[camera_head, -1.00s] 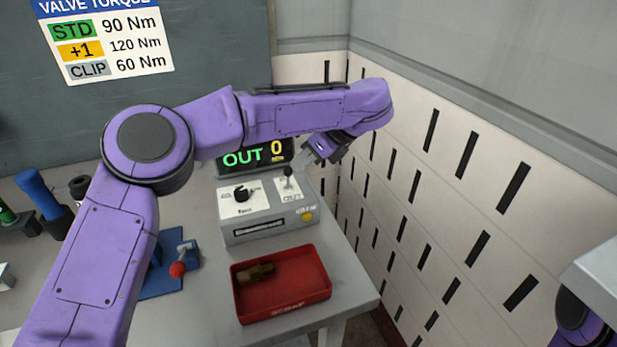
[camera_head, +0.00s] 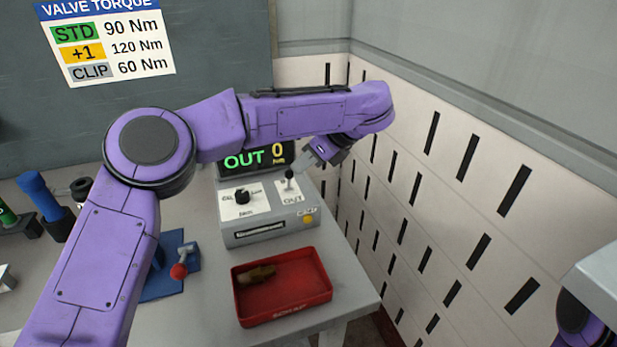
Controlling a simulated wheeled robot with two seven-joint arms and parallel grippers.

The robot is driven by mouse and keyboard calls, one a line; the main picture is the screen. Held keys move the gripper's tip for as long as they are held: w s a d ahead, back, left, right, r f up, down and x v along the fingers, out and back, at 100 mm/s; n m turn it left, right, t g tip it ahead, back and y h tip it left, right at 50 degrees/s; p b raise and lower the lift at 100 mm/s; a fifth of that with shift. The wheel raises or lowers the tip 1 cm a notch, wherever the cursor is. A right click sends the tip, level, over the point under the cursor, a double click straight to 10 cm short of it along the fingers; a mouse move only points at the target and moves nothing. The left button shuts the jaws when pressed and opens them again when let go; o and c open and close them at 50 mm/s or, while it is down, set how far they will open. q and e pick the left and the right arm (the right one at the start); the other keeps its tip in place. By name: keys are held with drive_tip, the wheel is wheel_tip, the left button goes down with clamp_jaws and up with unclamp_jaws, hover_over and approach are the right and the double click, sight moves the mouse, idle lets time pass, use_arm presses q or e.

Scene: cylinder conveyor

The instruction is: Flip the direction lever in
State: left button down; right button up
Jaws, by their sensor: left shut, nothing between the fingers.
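The grey control box (camera_head: 268,229) stands on the table with a display (camera_head: 255,160) behind it reading OUT 0. The small direction lever (camera_head: 289,180) with a dark knob rises from the white plate marked OUT at the right of the box top. A black rotary knob (camera_head: 242,196) is on the left plate. My left gripper (camera_head: 309,158) is shut and empty, just above and right of the lever knob, close to it; I cannot tell whether they touch. My right gripper is not in view; only a bit of purple arm shows at lower right.
A red tray (camera_head: 284,308) with a brown part (camera_head: 257,274) inside lies in front of the box. A blue fixture with a red-knobbed handle (camera_head: 179,271) is to the left. A slotted white wall (camera_head: 440,190) stands close on the right.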

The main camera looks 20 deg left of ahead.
use_arm(q)
drive_tip(key=shift+s+a+r+p, duration=0.1)
drive_tip(key=shift+r+p, duration=0.15)
drive_tip(key=shift+r, duration=0.2)
drive_tip(key=shift+s+a+r+p, duration=0.1)
drive_tip(key=shift+r+p, duration=0.1)
drive_tip(key=shift+r, duration=0.25)
drive_tip(key=shift+w+d, duration=0.1)
drive_tip(key=v, duration=0.7)
drive_tip(key=shift+d, duration=0.25)
drive_tip(key=shift+r, duration=0.1)
